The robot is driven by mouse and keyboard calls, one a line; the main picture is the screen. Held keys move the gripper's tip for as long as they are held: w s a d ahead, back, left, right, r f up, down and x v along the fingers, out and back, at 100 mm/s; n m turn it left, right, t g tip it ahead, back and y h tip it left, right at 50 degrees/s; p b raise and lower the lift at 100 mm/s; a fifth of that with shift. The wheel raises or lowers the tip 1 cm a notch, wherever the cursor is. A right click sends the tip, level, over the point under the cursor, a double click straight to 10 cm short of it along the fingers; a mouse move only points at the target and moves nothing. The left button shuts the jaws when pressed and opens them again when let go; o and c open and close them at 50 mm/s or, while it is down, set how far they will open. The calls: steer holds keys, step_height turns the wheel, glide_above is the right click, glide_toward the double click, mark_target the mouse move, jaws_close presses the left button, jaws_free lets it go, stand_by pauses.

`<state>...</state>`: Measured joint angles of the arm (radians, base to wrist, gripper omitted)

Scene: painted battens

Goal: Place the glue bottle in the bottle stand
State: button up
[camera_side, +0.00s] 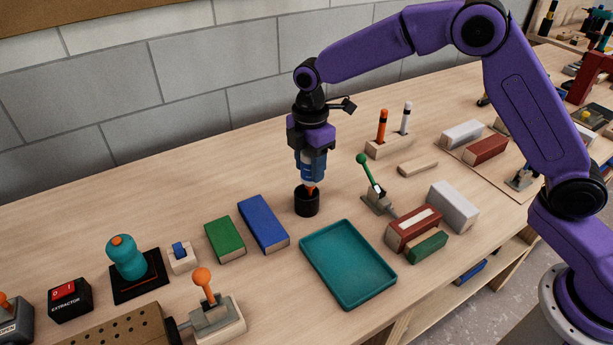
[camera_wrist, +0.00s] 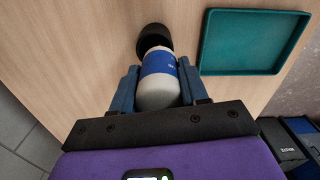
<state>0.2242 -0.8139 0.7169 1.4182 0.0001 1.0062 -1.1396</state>
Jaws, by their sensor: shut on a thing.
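The glue bottle (camera_wrist: 157,88) is white with a blue label. My gripper (camera_side: 311,160) is shut on it, with a blue finger on each side in the wrist view (camera_wrist: 159,80). In the side view the bottle (camera_side: 311,172) points down, with its orange tip at the mouth of the black round bottle stand (camera_side: 307,204). I cannot tell how far the tip is inside the mouth. The stand stands upright on the bench and shows in the wrist view (camera_wrist: 154,37), partly hidden by the bottle.
A teal tray (camera_side: 347,264) lies to the right front of the stand. Blue (camera_side: 263,223) and green (camera_side: 225,239) blocks lie to its left. A switch with a green-knobbed lever (camera_side: 376,199) and a marker holder (camera_side: 388,149) are to its right. A tiled wall is behind.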

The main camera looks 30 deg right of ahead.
mark_target(306, 178)
steer(key=shift+w+a+f, duration=0.2)
steer(key=shift+w+f, duration=0.25)
steer(key=shift+f, duration=1.6)
steer(key=shift+f, duration=0.15)
steer(key=o, duration=1.1)
steer(key=shift+o, duration=0.2)
step_height(306, 178, up, 12)
steer(key=shift+f, duration=0.1)
steer(key=shift+r, duration=0.25)
steer(key=shift+s, duration=0.1)
